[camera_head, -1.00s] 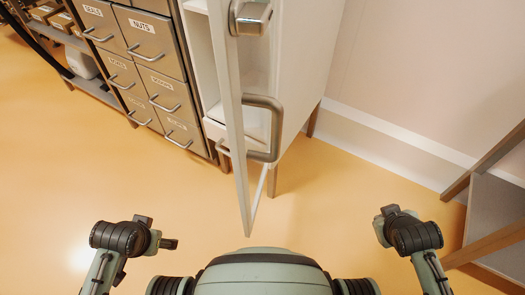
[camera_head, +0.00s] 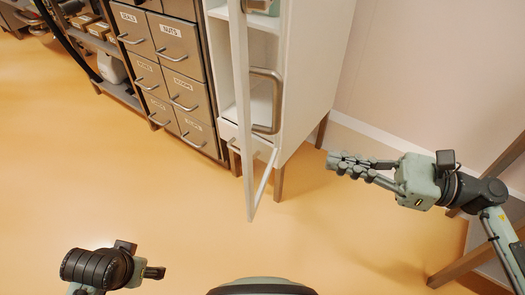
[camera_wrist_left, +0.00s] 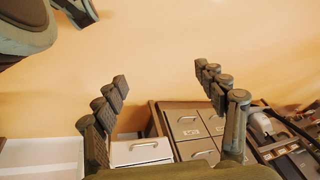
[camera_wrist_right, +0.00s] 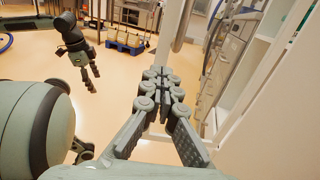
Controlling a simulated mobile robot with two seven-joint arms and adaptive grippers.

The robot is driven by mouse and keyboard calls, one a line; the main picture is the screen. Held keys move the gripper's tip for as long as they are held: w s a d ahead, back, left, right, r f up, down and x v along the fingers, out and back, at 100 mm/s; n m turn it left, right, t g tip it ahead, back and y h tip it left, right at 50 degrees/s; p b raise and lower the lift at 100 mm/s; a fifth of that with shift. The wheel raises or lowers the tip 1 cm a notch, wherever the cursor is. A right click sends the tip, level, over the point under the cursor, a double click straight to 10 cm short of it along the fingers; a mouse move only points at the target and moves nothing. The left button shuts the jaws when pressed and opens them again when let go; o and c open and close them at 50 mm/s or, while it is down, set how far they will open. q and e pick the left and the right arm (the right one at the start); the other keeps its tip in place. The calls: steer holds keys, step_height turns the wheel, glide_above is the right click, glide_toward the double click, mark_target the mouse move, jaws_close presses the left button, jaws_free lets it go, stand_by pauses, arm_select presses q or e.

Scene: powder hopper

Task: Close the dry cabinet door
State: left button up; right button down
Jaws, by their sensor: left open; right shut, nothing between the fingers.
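The white dry cabinet (camera_head: 305,90) stands with its door (camera_head: 242,120) swung open, edge toward me. The door has a pale frame, a clear pane and a grey bar handle (camera_head: 277,100). Behind the door, cabinet shelves show. My right gripper (camera_head: 335,163) is shut and empty, right of the door and apart from it, in front of the cabinet's lower right side. In the right wrist view the shut fingers (camera_wrist_right: 162,75) appear before the door frame (camera_wrist_right: 168,35). My left gripper (camera_wrist_left: 162,85) is open and empty, low at the left, far from the door.
A grey drawer unit (camera_head: 180,65) with labelled drawers stands left of the cabinet. Shelving (camera_head: 105,45) with boxes is farther left. A wooden-legged stand (camera_head: 480,235) is at the lower right, behind my right arm. The orange floor before the drawers is clear.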

mark_target(247, 141)
steer(key=p+x, duration=0.3)
steer(key=x, duration=1)
arm_select(q)
steer(key=s+d+x, duration=0.1)
steer(key=x, duration=0.6)
steer(key=shift+d+f+h, duration=0.3)
steer(key=shift+f, duration=0.15)
arm_select(e)
steer(key=shift+w+a+f, duration=0.1)
steer(key=shift+a, duration=0.35)
arm_select(q)
steer(key=shift+w, duration=0.15)
arm_select(e)
steer(key=shift+w, duration=0.1)
